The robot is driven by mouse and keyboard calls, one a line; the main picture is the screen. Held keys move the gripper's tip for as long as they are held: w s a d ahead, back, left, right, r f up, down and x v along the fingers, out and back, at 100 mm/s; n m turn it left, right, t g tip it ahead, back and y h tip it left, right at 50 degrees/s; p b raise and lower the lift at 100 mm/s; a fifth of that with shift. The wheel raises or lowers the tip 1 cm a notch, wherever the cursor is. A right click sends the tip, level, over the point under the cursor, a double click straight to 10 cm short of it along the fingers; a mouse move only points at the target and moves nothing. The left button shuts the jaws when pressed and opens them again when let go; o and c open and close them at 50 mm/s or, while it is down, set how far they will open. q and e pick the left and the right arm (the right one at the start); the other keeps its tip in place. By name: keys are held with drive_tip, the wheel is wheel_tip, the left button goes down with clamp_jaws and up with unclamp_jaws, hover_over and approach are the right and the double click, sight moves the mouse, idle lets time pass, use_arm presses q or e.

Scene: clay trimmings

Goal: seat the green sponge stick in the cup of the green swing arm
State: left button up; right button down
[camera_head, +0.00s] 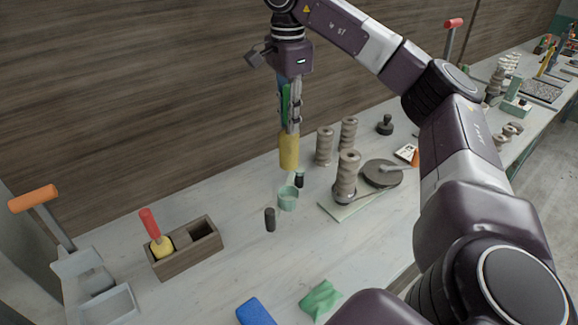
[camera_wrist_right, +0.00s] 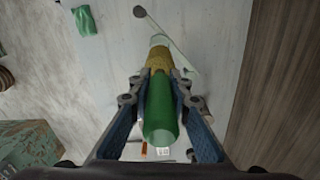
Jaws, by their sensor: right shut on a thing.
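My right gripper (camera_head: 290,110) points down and is shut on the green sponge stick (camera_head: 286,105), around its green handle. The stick hangs upright, with its yellow sponge end (camera_head: 289,151) downward. In the wrist view the green handle (camera_wrist_right: 160,110) lies between the fingers (camera_wrist_right: 161,90), and the yellow sponge (camera_wrist_right: 158,58) points away. The pale green cup (camera_head: 288,200) of the swing arm stands on the table below the sponge, with a gap between them in the head view. The cup's rim (camera_wrist_right: 160,39) shows just past the sponge in the wrist view. My left gripper is not in view.
A wooden box (camera_head: 187,262) at left holds a red-handled sponge stick (camera_head: 150,224). A green cloth (camera_head: 320,299) lies in front.

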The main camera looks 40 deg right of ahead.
drive_tip(key=b, duration=0.1)
hover_over(289, 165)
drive_tip(key=w+d, duration=0.2)
drive_tip(key=f, duration=0.4)
drive_tip(key=shift+s+a+f, duration=0.15)
drive_tip(key=shift+a+f, duration=0.05)
drive_tip(key=shift+f, duration=0.05)
wheel_tip(289, 165, down, 4)
drive_tip(key=shift+r, duration=0.2)
wheel_tip(289, 165, down, 4)
drive_tip(key=shift+p, duration=0.4)
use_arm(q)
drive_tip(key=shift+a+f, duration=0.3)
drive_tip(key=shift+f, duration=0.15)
use_arm(e)
drive_tip(key=shift+f, duration=0.5)
drive_tip(key=c, duration=1.8)
unclamp_jaws()
drive_tip(key=shift+f, duration=0.15)
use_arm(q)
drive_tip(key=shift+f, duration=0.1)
